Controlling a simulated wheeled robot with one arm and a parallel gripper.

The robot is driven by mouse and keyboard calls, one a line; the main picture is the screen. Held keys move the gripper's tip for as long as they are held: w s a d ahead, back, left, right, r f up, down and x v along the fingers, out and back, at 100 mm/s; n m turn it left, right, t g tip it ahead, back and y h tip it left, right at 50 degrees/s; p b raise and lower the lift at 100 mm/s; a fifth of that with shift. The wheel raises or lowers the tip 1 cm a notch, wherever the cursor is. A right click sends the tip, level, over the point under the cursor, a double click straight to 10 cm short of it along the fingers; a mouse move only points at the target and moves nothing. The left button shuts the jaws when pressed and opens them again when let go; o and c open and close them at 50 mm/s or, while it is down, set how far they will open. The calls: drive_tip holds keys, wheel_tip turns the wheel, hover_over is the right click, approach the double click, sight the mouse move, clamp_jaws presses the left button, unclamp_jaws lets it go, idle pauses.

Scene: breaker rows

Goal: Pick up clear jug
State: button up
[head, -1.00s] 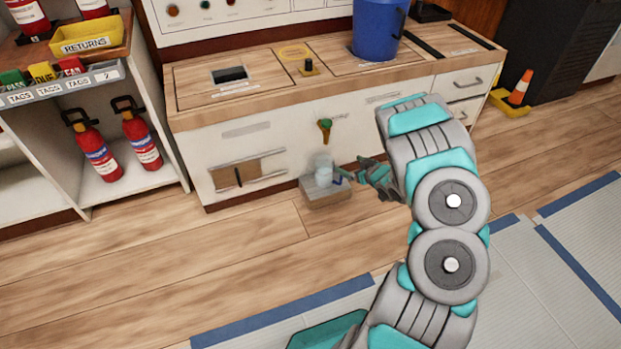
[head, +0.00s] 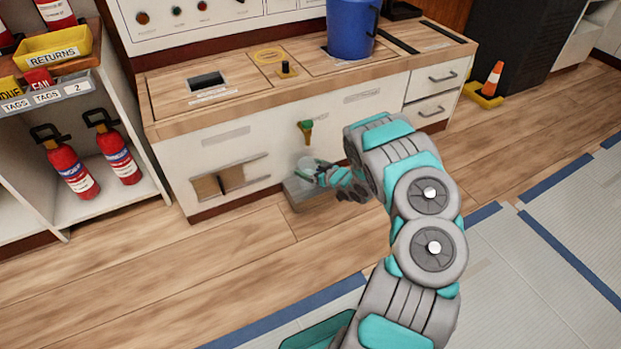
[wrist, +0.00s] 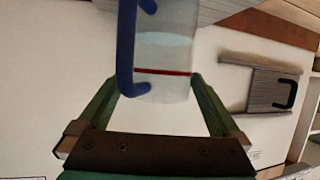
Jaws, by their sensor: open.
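The clear jug (wrist: 165,52) has a blue handle (wrist: 127,50) and a red line near one end. In the head view the jug (head: 304,165) stands on a small low box or step (head: 300,194) in front of the white cabinet, partly hidden by my gripper. My gripper (head: 318,172) is open and right at the jug. In the wrist view my gripper's two green fingers (wrist: 153,90) reach up to either side of the jug's near end, with the handle by the left finger. Whether they touch it cannot be told.
A blue bucket (head: 352,30) stands on the cabinet top. Red extinguishers (head: 72,172) sit on a shelf at left. The wood floor (head: 190,270) in front is clear.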

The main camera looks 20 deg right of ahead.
drive_tip(key=shift+w, duration=0.1)
drive_tip(key=shift+c, duration=0.4)
clamp_jaws()
idle(0.3)
